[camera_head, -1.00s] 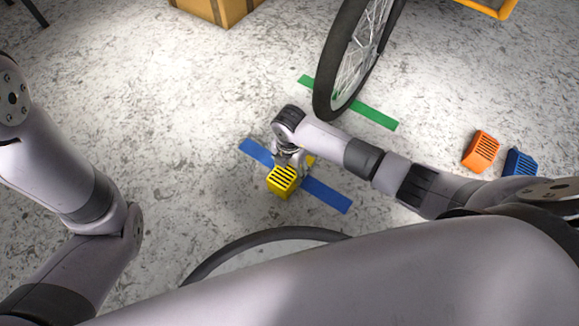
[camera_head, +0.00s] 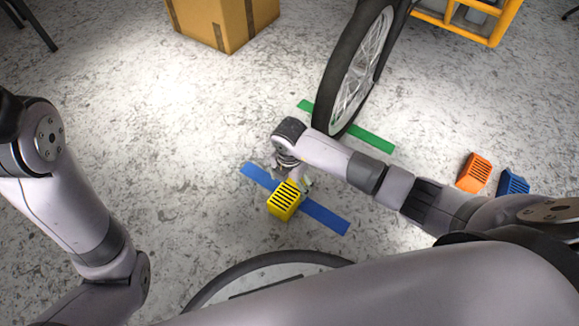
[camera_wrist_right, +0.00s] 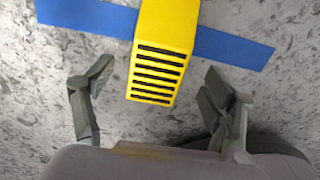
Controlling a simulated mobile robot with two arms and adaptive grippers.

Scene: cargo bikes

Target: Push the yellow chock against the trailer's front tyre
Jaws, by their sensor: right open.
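The yellow chock (camera_head: 284,204) sits on the floor across a strip of blue tape, with its slotted face showing. In the right wrist view the chock (camera_wrist_right: 165,45) lies between my right gripper's two fingers. The right gripper (camera_head: 291,179) is open and low at the chock; in the wrist view a gap shows on each side of it. A spoked wheel with a black tyre (camera_head: 331,85) stands on green tape, beyond and right of the chock, clear of it. My left arm shows at the left, but its gripper is out of view.
An orange chock (camera_head: 474,173) and a blue chock (camera_head: 513,184) stand on the floor at the right. A cardboard box (camera_head: 222,22) is at the top, and a yellow frame (camera_head: 470,28) at the top right. The floor left of the blue tape (camera_head: 325,216) is clear.

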